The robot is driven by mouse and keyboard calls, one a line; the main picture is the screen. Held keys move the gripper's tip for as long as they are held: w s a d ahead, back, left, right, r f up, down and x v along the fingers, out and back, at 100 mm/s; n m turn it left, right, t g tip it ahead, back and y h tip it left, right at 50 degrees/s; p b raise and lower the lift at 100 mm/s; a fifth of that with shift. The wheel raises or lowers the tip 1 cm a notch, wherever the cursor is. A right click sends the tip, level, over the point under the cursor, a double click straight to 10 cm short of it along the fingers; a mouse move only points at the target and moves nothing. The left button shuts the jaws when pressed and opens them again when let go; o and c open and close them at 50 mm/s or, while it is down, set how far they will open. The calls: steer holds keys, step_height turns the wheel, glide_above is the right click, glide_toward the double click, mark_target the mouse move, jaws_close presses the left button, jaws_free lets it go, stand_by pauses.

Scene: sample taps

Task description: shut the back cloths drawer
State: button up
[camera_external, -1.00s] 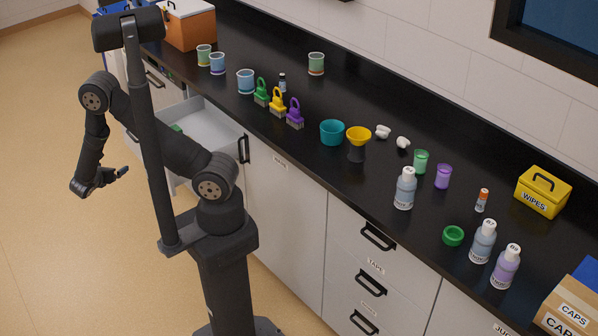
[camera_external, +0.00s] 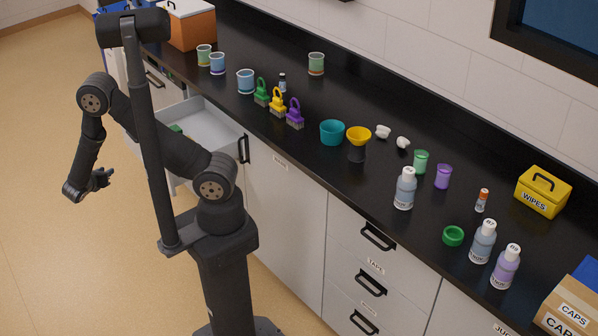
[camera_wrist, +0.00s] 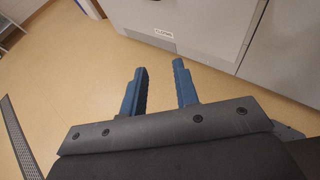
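The drawer (camera_external: 212,128) stands pulled out from the cabinet under the counter, in the middle left of the external view. It is light grey inside, with a green thing (camera_external: 176,128) partly in sight; my arm hides much of the drawer's front. In the wrist view a pale drawer front (camera_wrist: 190,22) with a small label (camera_wrist: 163,33), too small to read surely, lies beyond the fingertips. My gripper (camera_external: 106,178) hangs over the floor, left of the drawer and apart from it. In the wrist view my gripper (camera_wrist: 160,68) shows two blue fingers spread apart with nothing between them.
Floor (camera_external: 50,240) around my gripper is clear. The black counter (camera_external: 300,170) carries cups, brushes, bottles and boxes. A tall cabinet door (camera_external: 285,205) and a stack of shut drawers (camera_external: 372,255) stand right of the open drawer.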

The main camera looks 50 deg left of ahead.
steer(key=w+a+f+m+h, duration=0.1)
steer(key=w+m+h, duration=0.1)
steer(key=w+h, duration=0.1)
steer(key=w+a+f+m+g+h, duration=0.1)
steer(key=w+a+m+h, duration=0.1)
steer(key=w+m+h, duration=0.1)
steer(key=w+a+f+m+h, duration=0.1)
steer(key=w+m+h, duration=0.1)
steer(key=w+m, duration=0.1)
steer(key=shift+w+a+f+h, duration=0.15)
steer(key=shift+a+f+h, duration=0.15)
steer(key=shift+h, duration=0.1)
jaws_close()
steer(key=w+r+x, duration=0.1)
steer(key=x, duration=1.1)
steer(key=shift+w, duration=0.6)
steer(key=shift+w+d+r, duration=0.1)
steer(key=shift+w+r, duration=0.05)
steer(key=w, duration=2.9)
steer(key=shift+w, duration=0.3)
steer(key=shift+s, duration=0.1)
